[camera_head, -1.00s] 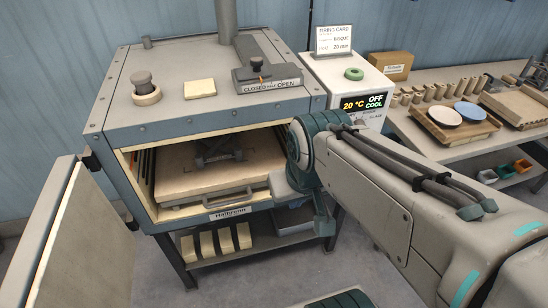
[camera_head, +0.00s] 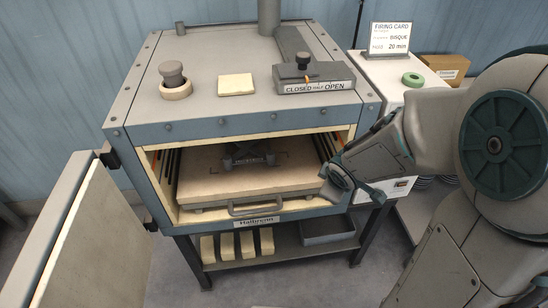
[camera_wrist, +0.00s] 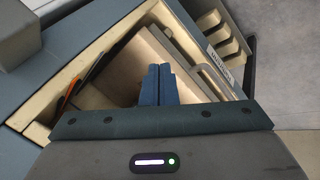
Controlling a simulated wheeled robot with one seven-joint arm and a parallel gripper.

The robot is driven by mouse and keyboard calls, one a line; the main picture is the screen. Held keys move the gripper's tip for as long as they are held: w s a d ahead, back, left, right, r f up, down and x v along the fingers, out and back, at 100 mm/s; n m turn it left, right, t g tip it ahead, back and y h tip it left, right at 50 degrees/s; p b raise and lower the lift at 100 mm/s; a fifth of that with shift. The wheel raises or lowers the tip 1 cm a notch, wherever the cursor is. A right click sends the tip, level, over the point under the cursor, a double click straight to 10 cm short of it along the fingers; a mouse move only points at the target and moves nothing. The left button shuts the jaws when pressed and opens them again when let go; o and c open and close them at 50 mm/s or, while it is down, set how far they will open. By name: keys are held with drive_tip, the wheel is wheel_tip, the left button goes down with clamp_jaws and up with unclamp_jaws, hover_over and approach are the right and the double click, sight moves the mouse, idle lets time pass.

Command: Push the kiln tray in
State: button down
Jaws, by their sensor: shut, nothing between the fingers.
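The kiln (camera_head: 250,130) stands open at the front. Its pale kiln tray (camera_head: 215,184) lies flat inside the opening, with a grey bar handle (camera_head: 254,205) at its front edge, close to the sill. A dark metal stand (camera_head: 248,158) sits towards the back of the tray. My gripper (camera_head: 326,178) is at the right side of the opening, near the tray's front right corner. In the wrist view its dark blue fingers (camera_wrist: 158,84) are shut and empty, in front of the tray (camera_wrist: 135,68). I cannot tell whether they touch it.
The kiln door (camera_head: 85,232) is swung open at the left. A damper slider (camera_head: 305,78) and a small round plug (camera_head: 174,82) are on the kiln top. The controller box (camera_head: 405,85) with the firing card (camera_head: 388,38) stands to the right. Several pale blocks (camera_head: 246,243) lie on the shelf below.

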drive_tip(key=a+f+n+y, duration=0.3)
drive_tip(key=a+f+n, duration=0.1)
drive_tip(key=a+f, duration=0.2)
drive_tip(key=n+g+y+b, duration=0.1)
drive_tip(key=n+y+b, duration=0.2)
drive_tip(key=b, duration=0.4)
approach(264, 197)
drive_tip(key=f, duration=0.1)
drive_tip(key=s+a+f, duration=0.1)
drive_tip(key=f, duration=0.1)
drive_tip(key=s+a+f, duration=0.1)
drive_tip(key=shift+f, duration=0.2)
drive_tip(key=w, duration=0.2)
drive_tip(key=w+p, duration=0.1)
drive_tip(key=shift+a+r, duration=0.1)
drive_tip(key=shift+a, duration=0.2)
drive_tip(key=shift+w+a, duration=0.2)
drive_tip(key=shift+w, duration=0.4)
